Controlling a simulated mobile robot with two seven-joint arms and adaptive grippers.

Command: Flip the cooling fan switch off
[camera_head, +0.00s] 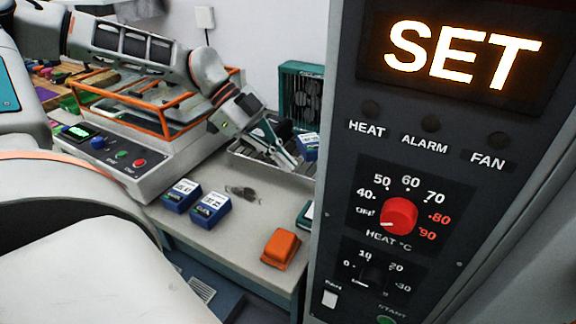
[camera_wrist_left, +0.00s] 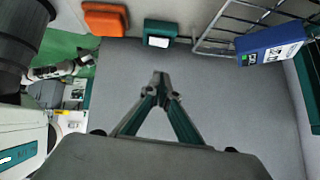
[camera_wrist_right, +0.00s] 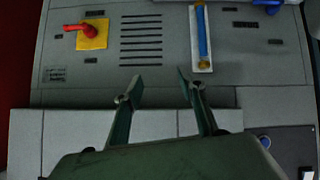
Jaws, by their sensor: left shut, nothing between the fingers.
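The control panel (camera_head: 340,200) fills the right of the head view. A small white switch (camera_head: 330,299) sits low on its left side under a small label that seems to read FAN; its position is too small to tell. The FAN lamp (camera_head: 499,139) is dark. My left gripper (camera_head: 288,160) is over the wire rack on the bench, left of the panel and apart from the switch. Its fingertips meet in the left wrist view (camera_wrist_left: 160,82), with nothing between them. My right gripper (camera_wrist_right: 157,78) is open and empty before a grey panel; the head view does not show it.
The red heat knob (camera_head: 398,216) and lit SET display (camera_head: 460,52) are on the panel. The bench holds blue modules (camera_head: 210,209), an orange block (camera_head: 281,247) and a wire rack (camera_head: 262,157). A red handle (camera_wrist_right: 80,28) and blue lever (camera_wrist_right: 202,35) face my right gripper.

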